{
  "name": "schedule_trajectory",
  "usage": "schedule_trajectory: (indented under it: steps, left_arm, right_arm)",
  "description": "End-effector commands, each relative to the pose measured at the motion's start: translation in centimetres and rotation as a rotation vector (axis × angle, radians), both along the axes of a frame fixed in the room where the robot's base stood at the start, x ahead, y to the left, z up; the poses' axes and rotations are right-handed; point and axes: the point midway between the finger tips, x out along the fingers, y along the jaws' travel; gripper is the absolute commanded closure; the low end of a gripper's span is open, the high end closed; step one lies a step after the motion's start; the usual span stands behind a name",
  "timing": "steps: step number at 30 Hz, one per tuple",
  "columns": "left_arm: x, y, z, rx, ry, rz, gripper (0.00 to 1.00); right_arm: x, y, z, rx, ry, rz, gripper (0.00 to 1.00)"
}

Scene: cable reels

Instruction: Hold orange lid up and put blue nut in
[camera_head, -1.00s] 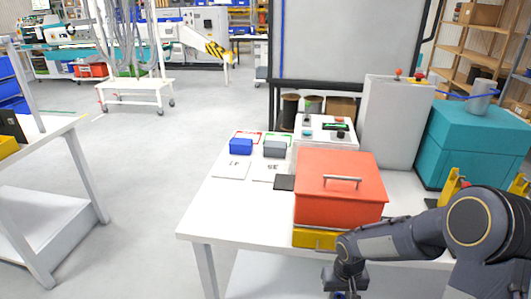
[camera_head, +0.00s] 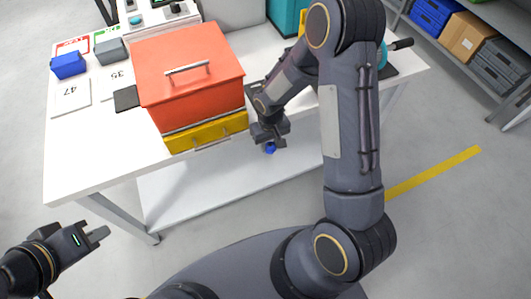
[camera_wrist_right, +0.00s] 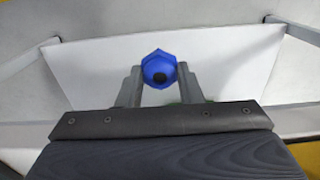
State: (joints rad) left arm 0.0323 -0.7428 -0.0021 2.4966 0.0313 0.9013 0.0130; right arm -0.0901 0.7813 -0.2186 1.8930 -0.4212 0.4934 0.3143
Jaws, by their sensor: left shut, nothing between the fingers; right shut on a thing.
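An orange box lid (camera_head: 187,75) with a metal handle (camera_head: 187,68) sits closed on the box on the white table, above a yellow front drawer (camera_head: 206,131). My right gripper (camera_head: 270,143) is shut on the blue nut (camera_head: 270,148), just in front of the table edge, to the right of the yellow drawer. The right wrist view shows the blue hexagonal nut (camera_wrist_right: 159,69) between the two fingertips. My left gripper (camera_head: 100,235) is shut and empty at the lower left, in front of the table and away from the lid.
A blue block (camera_head: 68,65) and a grey block (camera_head: 111,51) lie near cards numbered 47 (camera_head: 70,97) and 35. A black square (camera_head: 126,98) lies left of the orange box. A white lower shelf (camera_head: 165,200) runs under the table. Floor left of the table is clear.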

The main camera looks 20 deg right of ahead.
Motion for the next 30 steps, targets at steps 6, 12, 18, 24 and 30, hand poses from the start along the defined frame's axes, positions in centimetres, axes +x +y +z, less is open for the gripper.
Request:
schedule_trajectory:
  steps: [6, 12, 18, 24, 30]
  left_arm:
    - [0.0, 0.0, 4.2, 0.0, 0.0, 0.0, 1.0]
    - [0.0, 0.0, 7.0, 0.0, 0.0, 0.0, 1.0]
    - [0.0, 0.0, 8.5, 0.0, 0.0, 0.0, 1.0]
    - [0.0, 0.0, 8.8, 0.0, 0.0, 0.0, 1.0]
    - [0.0, 0.0, 8.7, 0.0, 0.0, 0.0, 1.0]
  right_arm:
    - [1.5, -1.1, 14.0, 0.003, -0.012, -0.01, 0.88]
    - [0.4, -1.7, 24.9, 0.004, -0.01, -0.009, 0.88]
    - [-1.5, -2.0, 31.5, 0.004, -0.002, -0.001, 0.88]
    - [-2.3, -2.2, 33.4, 0.002, 0.003, 0.005, 0.88]
    - [-2.3, -2.2, 33.4, 0.001, 0.004, 0.005, 0.88]
